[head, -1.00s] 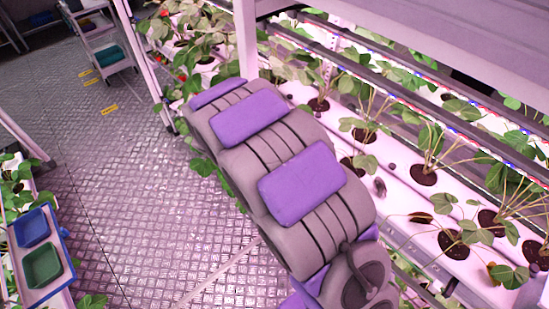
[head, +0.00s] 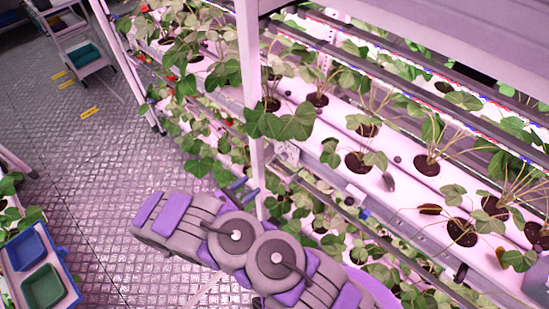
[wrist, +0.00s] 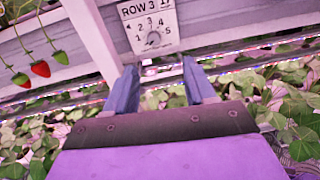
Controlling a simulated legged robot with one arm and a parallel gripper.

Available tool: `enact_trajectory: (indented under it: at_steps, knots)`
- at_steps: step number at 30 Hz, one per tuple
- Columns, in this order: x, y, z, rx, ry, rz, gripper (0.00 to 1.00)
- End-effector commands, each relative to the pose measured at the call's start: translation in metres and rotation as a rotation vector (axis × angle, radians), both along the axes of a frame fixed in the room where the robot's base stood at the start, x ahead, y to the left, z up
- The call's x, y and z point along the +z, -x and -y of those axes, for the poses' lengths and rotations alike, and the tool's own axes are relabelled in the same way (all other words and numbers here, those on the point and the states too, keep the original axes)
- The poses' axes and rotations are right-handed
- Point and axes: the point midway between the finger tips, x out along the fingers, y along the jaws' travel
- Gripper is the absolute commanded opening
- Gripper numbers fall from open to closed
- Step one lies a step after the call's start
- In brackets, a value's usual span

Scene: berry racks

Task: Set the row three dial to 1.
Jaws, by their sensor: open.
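A white rack post (head: 250,100) stands close beside my gripper. Leafy plants grow in white troughs (head: 330,120) to the right. Red strawberries (wrist: 40,69) hang at the left of the wrist view. A cart with a blue tray (head: 27,247) stands at the left. The floor aisle is clear.

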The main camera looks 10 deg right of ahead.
Motion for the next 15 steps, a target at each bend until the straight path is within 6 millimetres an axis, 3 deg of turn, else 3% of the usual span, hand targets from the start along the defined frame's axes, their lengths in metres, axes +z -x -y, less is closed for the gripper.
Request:
enact_trajectory:
  at_steps: [3,7,15]
  knots:
    - [-0.015,0.003,-0.007,0.049,0.023,-0.020,0.55]
    - [-0.019,0.002,-0.007,0.067,0.027,-0.025,0.55]
    - [-0.020,-0.020,0.020,0.063,0.030,-0.024,0.55]
